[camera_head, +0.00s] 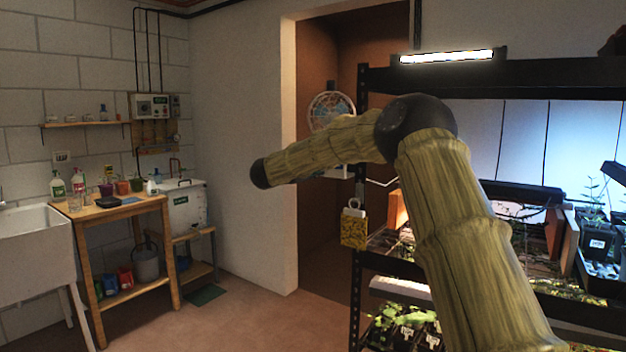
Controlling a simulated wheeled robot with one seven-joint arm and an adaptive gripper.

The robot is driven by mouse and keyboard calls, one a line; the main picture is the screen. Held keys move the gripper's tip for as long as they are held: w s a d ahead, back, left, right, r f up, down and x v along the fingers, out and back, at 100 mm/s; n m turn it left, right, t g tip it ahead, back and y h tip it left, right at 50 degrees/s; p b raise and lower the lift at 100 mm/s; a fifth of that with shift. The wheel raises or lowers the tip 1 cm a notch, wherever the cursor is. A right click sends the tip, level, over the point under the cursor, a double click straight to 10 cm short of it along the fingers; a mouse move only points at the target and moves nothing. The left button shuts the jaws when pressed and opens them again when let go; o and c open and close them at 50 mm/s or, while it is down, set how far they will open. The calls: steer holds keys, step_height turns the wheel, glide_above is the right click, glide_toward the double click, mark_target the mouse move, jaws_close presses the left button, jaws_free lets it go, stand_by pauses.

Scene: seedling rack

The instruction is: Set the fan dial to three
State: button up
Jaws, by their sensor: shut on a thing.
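A fan (331,108) with a round pale guard stands in the brown-walled recess behind my arm. My forearm crosses in front of its lower part, and I cannot make out its dial or a dial setting. My arm rises from the lower right, bends at a dark elbow and reaches left to a dark rounded end joint. My gripper does not show beyond that joint, so I cannot see its fingers or anything in them.
A black shelf rack (470,82) with lit seedling trays fills the right side. A yellow tag-like thing (354,228) hangs at its left post. A wooden bench (135,208), white sink (38,240) and wall control box (151,107) are at left. The middle floor is clear.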

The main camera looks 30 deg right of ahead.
steer(key=m+b, duration=0.6)
steer(key=b, duration=0.1)
steer(key=f+m+b, duration=0.1)
steer(key=m+b, duration=0.1)
steer(key=b, duration=0.2)
steer(key=shift+s+m, duration=0.15)
steer(key=shift+m, duration=0.25)
steer(key=m+b, duration=0.3)
steer(key=b, duration=0.1)
steer(key=shift+r+m+t+b, duration=0.15)
steer(key=shift+m+t+b, duration=0.25)
steer(key=shift+r+m+b, duration=0.2)
steer(key=shift+m+b, duration=0.5)
steer(key=shift+b, duration=0.1)
steer(key=shift+r, duration=0.15)
steer(key=o, duration=1)
steer(key=shift+a, duration=0.1)
steer(key=v, duration=1.1)
steer(key=shift+s+a, duration=0.25)
steer(key=shift+a, duration=0.05)
